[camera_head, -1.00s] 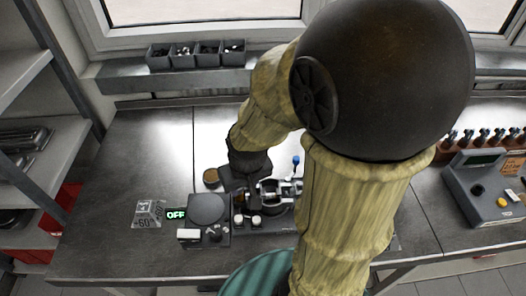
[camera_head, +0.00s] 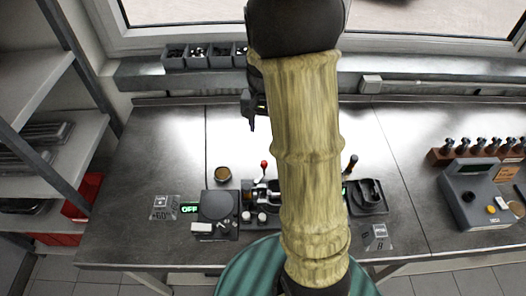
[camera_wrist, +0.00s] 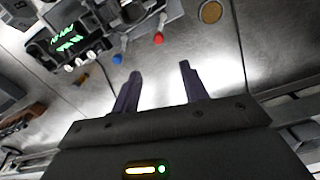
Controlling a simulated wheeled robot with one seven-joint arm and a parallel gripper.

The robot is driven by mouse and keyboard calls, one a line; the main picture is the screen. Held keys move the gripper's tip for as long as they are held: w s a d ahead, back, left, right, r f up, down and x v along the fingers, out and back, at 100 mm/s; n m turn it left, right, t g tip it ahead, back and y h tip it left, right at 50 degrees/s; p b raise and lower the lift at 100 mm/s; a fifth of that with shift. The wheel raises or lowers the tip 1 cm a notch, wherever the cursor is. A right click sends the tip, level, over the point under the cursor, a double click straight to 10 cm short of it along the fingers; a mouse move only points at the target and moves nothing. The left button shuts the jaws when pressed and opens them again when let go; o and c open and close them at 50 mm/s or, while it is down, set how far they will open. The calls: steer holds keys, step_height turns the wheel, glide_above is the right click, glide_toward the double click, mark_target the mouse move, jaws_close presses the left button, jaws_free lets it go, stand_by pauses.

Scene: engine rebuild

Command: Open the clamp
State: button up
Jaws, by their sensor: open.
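A dark fixture (camera_head: 262,207) with small light parts stands mid-bench, partly behind my arm; I take it for the clamp. A red-knobbed lever (camera_head: 264,166) stands up at its back. In the wrist view the red knob (camera_wrist: 158,38) and a blue knob (camera_wrist: 117,59) show side by side. The blue knob is hidden in the head view. My gripper (camera_wrist: 160,70) is open, its two fingers apart with nothing between them. In the head view my gripper (camera_head: 251,123) is raised near the back of the bench, away from the fixture. Whether the clamp is open I cannot tell.
A round-plate device (camera_head: 219,205) with an OFF display (camera_head: 190,209) stands left of the fixture. A brown round pot (camera_head: 222,173) sits behind. A dark tray (camera_head: 368,195) is to the right. The left bench (camera_head: 150,150) is clear.

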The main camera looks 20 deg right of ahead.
mark_target(264, 162)
steer(key=shift+w+d, duration=0.1)
steer(key=shift+d, duration=0.2)
step_height(264, 162, down, 17)
steer(key=p, duration=0.3)
steer(key=shift+f, duration=0.15)
stand_by(0.4)
steer(key=shift+a, duration=0.1)
jaws_close()
